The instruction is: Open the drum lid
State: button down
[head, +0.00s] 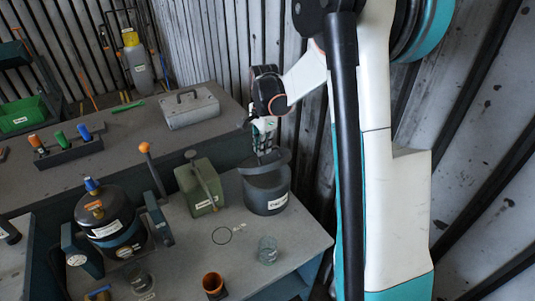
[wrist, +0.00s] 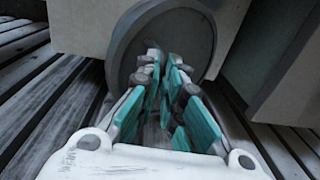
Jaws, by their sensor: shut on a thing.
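The dark grey drum (head: 267,198), with a white label, stands at the back right of the near bench. Its round grey lid (head: 277,157) is at the top and looks slightly tilted over the drum; I cannot tell how wide any gap is. My gripper (head: 264,148) reaches down from above and is shut at the lid's top. In the wrist view, the teal-padded fingers of my gripper (wrist: 158,75) meet over the round lid (wrist: 190,37). The part between the fingertips is hidden.
A green canister (head: 197,190) stands left of the drum. A black clamped vessel (head: 122,232), a clear glass (head: 267,250) and an orange-brown cup (head: 213,284) are on the near bench. A grey case (head: 189,108) lies behind. The corrugated wall is close behind the drum.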

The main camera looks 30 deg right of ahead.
jog(key=w+r+g+p, duration=0.2)
jog(key=w+g+p, duration=0.1)
jog(key=w, duration=1.1)
jog(key=shift+a+r+g, duration=0.25)
jog(key=shift+a+g, duration=0.2)
jog(key=shift+g, duration=0.15)
jog(key=c, duration=1.9)
grip_release()
jog(key=shift+o, duration=1.1)
jog(key=shift+w+f, duration=0.15)
jog(key=shift+w, duration=0.05)
jog(key=v, duration=1.2)
jog(key=shift+w+p, duration=0.3)
jog(key=shift+w, duration=0.1)
